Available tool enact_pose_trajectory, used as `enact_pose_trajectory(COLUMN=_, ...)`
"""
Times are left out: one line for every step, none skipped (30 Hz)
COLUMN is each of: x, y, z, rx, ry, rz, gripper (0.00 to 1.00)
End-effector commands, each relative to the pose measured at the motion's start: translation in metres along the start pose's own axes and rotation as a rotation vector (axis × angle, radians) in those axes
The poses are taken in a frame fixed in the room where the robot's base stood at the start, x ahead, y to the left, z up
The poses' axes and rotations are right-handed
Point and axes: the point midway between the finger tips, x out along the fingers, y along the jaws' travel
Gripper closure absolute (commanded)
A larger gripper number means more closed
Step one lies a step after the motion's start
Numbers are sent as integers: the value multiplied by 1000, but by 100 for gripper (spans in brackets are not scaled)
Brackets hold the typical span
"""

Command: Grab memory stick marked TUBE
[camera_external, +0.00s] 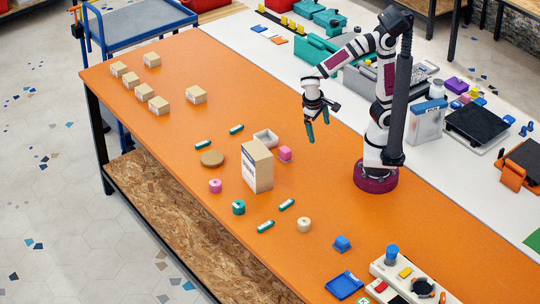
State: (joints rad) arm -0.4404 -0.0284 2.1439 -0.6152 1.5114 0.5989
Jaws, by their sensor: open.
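Several small green sticks with white labels lie flat on the orange table: one far left (203,144), one beside it to the right (236,129), and two nearer the front, a right one (287,204) and a left one (265,226). Their print is too small to read, so I cannot tell which is marked TUBE. My gripper (318,125) hangs above the table, right of the sticks. Its teal fingers point down and are open, with nothing seen between them.
A tall cardboard box (257,166) stands between the two pairs of sticks. Several small cartons (196,95) sit far left.

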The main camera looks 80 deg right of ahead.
Motion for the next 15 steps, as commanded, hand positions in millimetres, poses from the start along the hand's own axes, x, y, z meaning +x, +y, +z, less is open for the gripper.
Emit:
enact_pose_trajectory(x=-1, y=-42, z=-7, rx=-2, ry=95, rz=96, gripper=0)
enact_pose_trajectory(x=-1, y=-68, z=-9, rx=17, ry=173, rz=138, gripper=0)
enact_pose_trajectory(x=0, y=-107, z=-7, rx=44, ry=290, rz=175, gripper=0)
enact_pose_trajectory(x=3, y=-136, z=0, rx=65, ry=384, rz=186, gripper=0)
enact_pose_trajectory(x=6, y=-165, z=9, rx=86, ry=479, rz=181, gripper=0)
enact_pose_trajectory(x=13, y=-201, z=27, rx=110, ry=603, rz=154, gripper=0)
enact_pose_trajectory(x=19, y=-226, z=42, rx=127, ry=688, rz=120, gripper=0)
enact_pose_trajectory(x=26, y=-247, z=58, rx=144, ry=765, rz=77, gripper=0)
enact_pose_trajectory(x=34, y=-270, z=80, rx=161, ry=852, rz=14, gripper=0)
enact_pose_trajectory(x=41, y=-284, z=95, rx=172, ry=906, rz=-34, gripper=0)
enact_pose_trajectory(x=47, y=-296, z=109, rx=181, ry=948, rz=-80, gripper=0)
enact_pose_trajectory(x=54, y=-307, z=124, rx=191, ry=992, rz=-134, gripper=0)
enact_pose_trajectory(x=58, y=-313, z=133, rx=197, ry=1015, rz=-168, gripper=0)
enact_pose_trajectory(x=60, y=-317, z=140, rx=202, ry=1032, rz=-195, gripper=0)
enact_pose_trajectory(x=63, y=-321, z=144, rx=208, ry=1046, rz=-217, gripper=0)
